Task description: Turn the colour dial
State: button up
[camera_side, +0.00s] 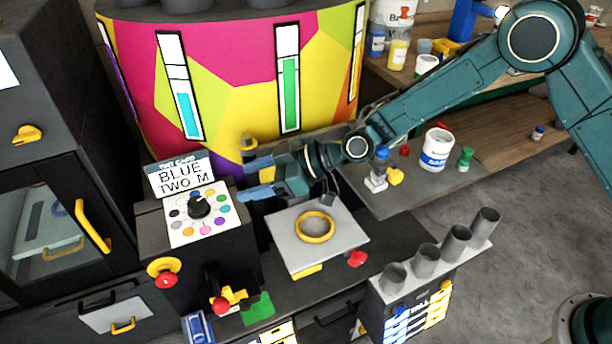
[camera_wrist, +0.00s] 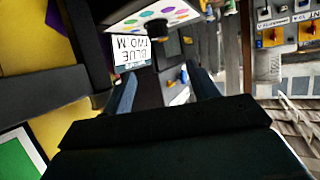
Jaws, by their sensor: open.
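The colour dial (camera_side: 199,206) is a black knob on a white panel (camera_side: 182,235) ringed by dots of several colours. The panel tops a dark box at the left. A card reading "BLUE TWO M" (camera_side: 180,176) stands behind it; the card also shows upside down in the wrist view (camera_wrist: 131,50). My gripper (camera_side: 248,178) is open and empty, to the right of the dial and apart from it. In the wrist view, the fingers (camera_wrist: 163,92) point toward the panel, with the black knob (camera_wrist: 158,36) ahead. The knob's exact pointing direction is too small to tell.
A large multicoloured drum (camera_side: 235,60) with level gauges stands behind. A grey plate with a yellow ring (camera_side: 315,227) lies right of the panel. A red button (camera_side: 165,280) and a red-knobbed lever (camera_side: 222,303) sit in front. Grey tubes (camera_side: 426,261) stand at the lower right.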

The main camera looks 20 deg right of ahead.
notch_tip(320, 180, up, 4)
jog(key=a+f+n+h, duration=0.1)
jog(key=n, duration=0.1)
jog(key=a+f+n, duration=0.1)
jog(key=n, duration=0.1)
jog(key=s+a+f+n+t+h, duration=0.1)
jog(key=f+n, duration=0.1)
jog(key=n, duration=0.1)
jog(key=shift+a+f+h, duration=0.1)
jog(key=shift+a+h, duration=0.15)
jog(key=shift+h, duration=0.05)
jog(key=s+a+r+n+t+h, duration=0.2)
jog(key=s+n+t+h, duration=0.1)
jog(key=n, duration=0.7)
jog(key=s+a+r+n+t+h, duration=0.2)
jog(key=s+n+t, duration=0.1)
jog(key=n, duration=0.7)
jog(key=shift+w+f, duration=0.15)
jog(key=shift+f, duration=1.15)
jog(key=shift+w+f, duration=0.1)
jog(key=shift+f, duration=1.15)
jog(key=shift+w+a, duration=0.1)
